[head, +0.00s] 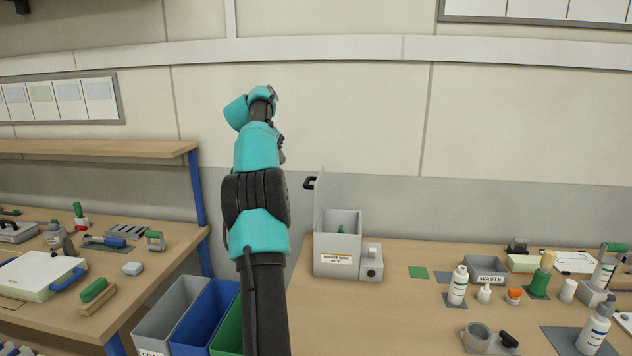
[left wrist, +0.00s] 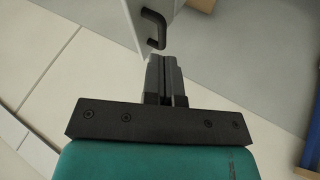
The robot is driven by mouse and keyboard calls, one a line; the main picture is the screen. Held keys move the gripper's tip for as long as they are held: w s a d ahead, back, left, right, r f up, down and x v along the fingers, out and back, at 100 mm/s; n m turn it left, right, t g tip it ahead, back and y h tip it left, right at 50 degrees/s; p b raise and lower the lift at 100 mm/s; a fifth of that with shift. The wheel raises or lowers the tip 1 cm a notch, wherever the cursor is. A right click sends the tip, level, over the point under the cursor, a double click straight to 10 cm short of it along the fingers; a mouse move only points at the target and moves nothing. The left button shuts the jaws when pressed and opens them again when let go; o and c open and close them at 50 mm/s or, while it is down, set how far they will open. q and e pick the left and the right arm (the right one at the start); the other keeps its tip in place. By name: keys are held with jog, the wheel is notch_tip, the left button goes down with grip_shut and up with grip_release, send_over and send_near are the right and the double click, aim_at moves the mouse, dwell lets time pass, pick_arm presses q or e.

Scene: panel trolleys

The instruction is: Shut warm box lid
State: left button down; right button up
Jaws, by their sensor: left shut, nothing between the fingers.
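The warm box (head: 336,266) is a grey open-topped box with a label, standing on the right-hand bench. Its lid (head: 319,205) stands upright at the box's left side, seen nearly edge-on, with a black handle (head: 310,183) sticking out to the left. Something green shows inside the box. My left gripper (head: 281,153) is raised left of the lid, partly hidden by my own wrist. In the left wrist view its fingers (left wrist: 167,75) are shut and empty, with the lid's handle (left wrist: 154,29) just beyond the tips; I cannot tell whether they touch. My right gripper is not in view.
A grey unit with a black knob (head: 372,264) adjoins the box's right side. Bottles, a waste tray (head: 487,270) and a green square (head: 418,272) lie farther right. Bins (head: 205,310) stand between the two benches. The bench front near the box is clear.

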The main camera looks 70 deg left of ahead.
pick_arm(q)
jog(key=shift+f, duration=0.1)
jog(key=w+d+f, duration=0.1)
jog(key=w+f, duration=0.7)
jog(key=w, duration=0.1)
jog(key=shift+w+d, duration=0.15)
dwell(0.4)
dwell(0.4)
